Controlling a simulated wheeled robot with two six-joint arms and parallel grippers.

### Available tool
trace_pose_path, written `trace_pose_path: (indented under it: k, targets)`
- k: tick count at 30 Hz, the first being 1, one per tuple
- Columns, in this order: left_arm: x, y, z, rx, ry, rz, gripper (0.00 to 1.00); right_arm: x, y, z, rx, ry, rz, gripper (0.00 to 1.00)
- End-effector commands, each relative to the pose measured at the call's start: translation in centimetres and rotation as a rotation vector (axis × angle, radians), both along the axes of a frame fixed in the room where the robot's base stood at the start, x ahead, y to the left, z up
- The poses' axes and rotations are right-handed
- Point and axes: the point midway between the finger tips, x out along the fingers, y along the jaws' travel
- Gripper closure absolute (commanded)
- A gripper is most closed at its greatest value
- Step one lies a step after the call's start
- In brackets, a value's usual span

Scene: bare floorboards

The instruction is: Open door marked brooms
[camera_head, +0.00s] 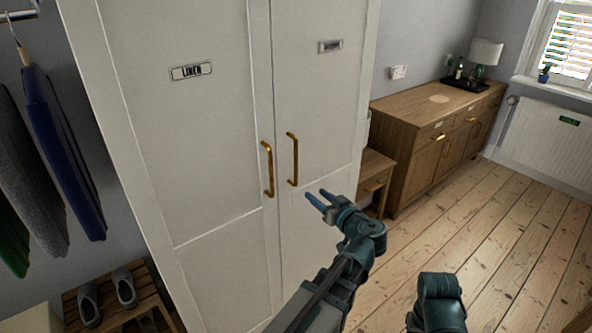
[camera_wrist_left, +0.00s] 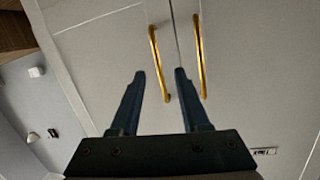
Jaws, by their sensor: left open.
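A tall white cupboard has two closed doors. The left door (camera_head: 190,130) bears a plate reading LINEN (camera_head: 191,71). The right door (camera_head: 320,120) bears a plate (camera_head: 330,46) too small to read. Each door has an upright brass bar handle near the middle seam: the left door's (camera_head: 268,170) and the right door's (camera_head: 293,160). My left gripper (camera_head: 316,194) is open and empty, a little right of and below the right door's handle. In the left wrist view, which looks upside down, that handle (camera_wrist_left: 157,58) lies between and beyond the fingertips, apart from them. My right gripper is not in view.
A small wooden table (camera_head: 375,170) and a wooden sideboard (camera_head: 440,140) with a lamp (camera_head: 486,52) stand right of the cupboard. Clothes (camera_head: 60,150) hang at left above a slatted shoe rack (camera_head: 145,290). Floorboards (camera_head: 490,240) at right are clear.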

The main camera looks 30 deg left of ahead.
Motion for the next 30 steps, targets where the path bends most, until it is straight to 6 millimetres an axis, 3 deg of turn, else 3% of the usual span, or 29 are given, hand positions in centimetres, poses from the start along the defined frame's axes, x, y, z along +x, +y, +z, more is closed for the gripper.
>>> trace_pose_path:
  k: [6, 16, 30]
  targets:
    - [1.5, 1.2, 2.4, 0.073, -0.182, -0.018, 0.54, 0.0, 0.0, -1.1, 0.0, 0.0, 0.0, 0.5]
    - [2.4, 2.2, 2.8, 0.08, -0.202, -0.021, 0.54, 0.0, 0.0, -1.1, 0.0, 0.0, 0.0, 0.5]
    - [7.5, 9.8, 2.8, 0.08, -0.2, -0.018, 0.54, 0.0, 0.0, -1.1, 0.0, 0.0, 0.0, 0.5]
